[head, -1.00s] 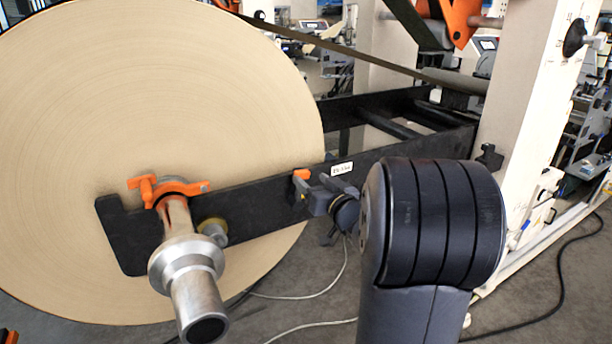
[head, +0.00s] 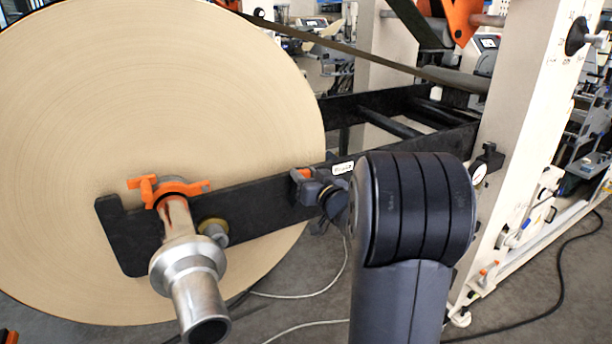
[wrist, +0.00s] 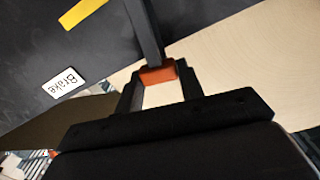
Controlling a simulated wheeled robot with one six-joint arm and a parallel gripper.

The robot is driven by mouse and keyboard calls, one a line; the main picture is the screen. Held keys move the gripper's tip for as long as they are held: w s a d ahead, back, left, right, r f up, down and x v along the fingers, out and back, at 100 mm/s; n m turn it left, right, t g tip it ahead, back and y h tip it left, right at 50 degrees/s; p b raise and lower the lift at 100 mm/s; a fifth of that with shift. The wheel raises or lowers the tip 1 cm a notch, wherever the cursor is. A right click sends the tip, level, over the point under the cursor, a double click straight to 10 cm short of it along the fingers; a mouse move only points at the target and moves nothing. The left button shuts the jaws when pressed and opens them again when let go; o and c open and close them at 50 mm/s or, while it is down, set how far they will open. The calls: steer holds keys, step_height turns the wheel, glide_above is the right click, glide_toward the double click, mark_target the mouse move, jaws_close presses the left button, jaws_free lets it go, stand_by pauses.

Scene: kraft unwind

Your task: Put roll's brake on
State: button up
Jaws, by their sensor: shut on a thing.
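The brake lever is a dark bar with an orange end (wrist: 158,75); in the wrist view it runs up from between the fingers. My gripper (wrist: 160,90) is shut on this orange end, one finger on each side. In the head view the orange end (head: 305,173) shows small at the black arm of the stand, with my gripper (head: 310,185) around it, partly hidden by my own wrist. A white label reading "Brake" (wrist: 64,82) and a yellow strip (wrist: 83,14) are on the dark plate beside the lever. The large kraft roll (head: 130,90) sits on its shaft.
The metal shaft end (head: 195,290) juts toward me at the left, with an orange clamp (head: 168,190) above it. The black stand arm (head: 265,200) runs right to a cream post (head: 525,120). Cables (head: 340,265) lie on the floor.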

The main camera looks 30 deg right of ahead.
jaws_close()
steer(key=shift+d, duration=0.2)
steer(key=shift+d+m+p, duration=0.35)
steer(key=shift+m+p, duration=0.25)
steer(key=shift+p, duration=0.3)
steer(key=d+f+m+p, duration=0.6)
steer(key=f+m, duration=0.3)
steer(key=m, duration=0.5)
steer(key=shift+d+f+m+p, duration=0.2)
steer(key=shift+d+m+p, duration=0.15)
steer(key=shift+d+m, duration=0.05)
steer(key=shift+f, duration=0.1)
steer(key=o, duration=0.7)
jaws_free()
steer(key=shift+w, duration=0.1)
